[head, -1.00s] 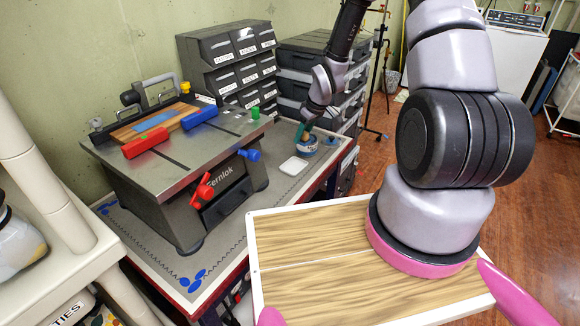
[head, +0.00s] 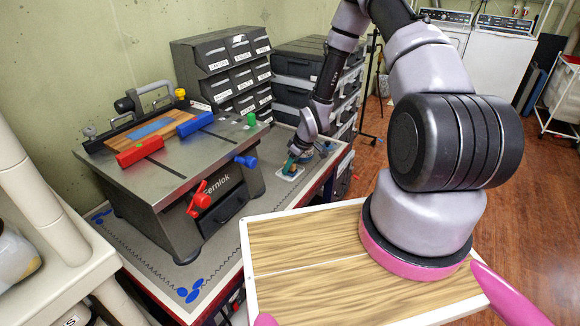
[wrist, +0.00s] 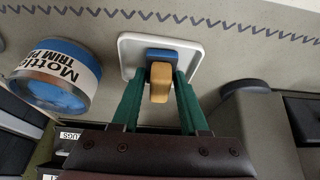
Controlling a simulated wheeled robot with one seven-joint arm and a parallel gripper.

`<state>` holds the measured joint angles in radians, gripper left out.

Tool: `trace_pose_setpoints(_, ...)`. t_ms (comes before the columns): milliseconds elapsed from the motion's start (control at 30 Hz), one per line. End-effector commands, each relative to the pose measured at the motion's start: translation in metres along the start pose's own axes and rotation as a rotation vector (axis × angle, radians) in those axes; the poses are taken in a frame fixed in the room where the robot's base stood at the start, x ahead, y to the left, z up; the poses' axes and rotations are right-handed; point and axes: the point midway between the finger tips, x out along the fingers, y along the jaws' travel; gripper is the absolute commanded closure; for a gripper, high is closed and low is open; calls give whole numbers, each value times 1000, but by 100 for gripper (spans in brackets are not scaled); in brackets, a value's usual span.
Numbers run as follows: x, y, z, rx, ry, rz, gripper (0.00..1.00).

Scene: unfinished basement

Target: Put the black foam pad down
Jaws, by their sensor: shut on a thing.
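My gripper (wrist: 160,82) has green fingers and points down at the bench. It is shut on a small tan and dark blue block (wrist: 160,88); no plainly black pad shows. The block is in front of a white tray (wrist: 129,48) in the wrist view, and I cannot tell if it touches it. In the head view my gripper (head: 291,163) is at the white tray (head: 284,177), and the block is too small to make out there.
A labelled tin (wrist: 55,75) stands beside the tray; it also shows in the head view (head: 327,147). A grey machine (head: 190,170) with red and blue clamps stands to the left on the bench. Drawer units (head: 225,65) stand behind.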

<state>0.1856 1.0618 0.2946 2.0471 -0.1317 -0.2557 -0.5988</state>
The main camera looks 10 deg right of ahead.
Motion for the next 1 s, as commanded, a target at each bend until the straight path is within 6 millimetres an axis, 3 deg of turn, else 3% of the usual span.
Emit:
trace_pose_setpoints(200,2,0,1,1,-1,-1,100)
trace_pose_setpoints(233,2,0,1,1,0,-1,49)
trace_pose_setpoints(267,2,0,1,1,0,-1,44)
trace_pose_setpoints(667,-6,0,-1,1,0,1,44)
trace_pose_setpoints(1000,-73,1,0,1,1,2,44)
